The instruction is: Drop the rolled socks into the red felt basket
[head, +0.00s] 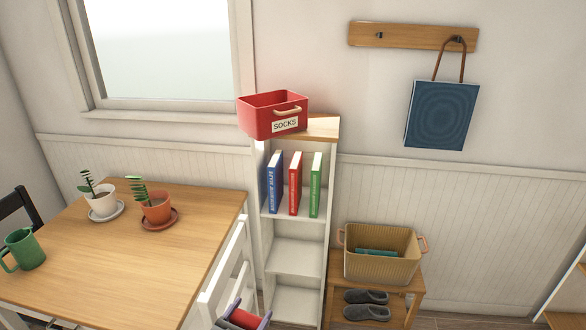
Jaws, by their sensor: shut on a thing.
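The red basket (262,124) stands upright on top of the narrow white shelf unit, at its left end. It has a pale handle and a "SOCKS" label on its front. Its open top faces up, and I see no contents in the part of its inside that shows. I cannot make out the rolled socks for sure.
The shelf unit (298,246) holds several books. A wooden table (110,265) at left bears two potted plants and a green mug (24,249). A tan basket (383,266) sits on a bench with grey slippers. A blue bag (441,114) hangs above.

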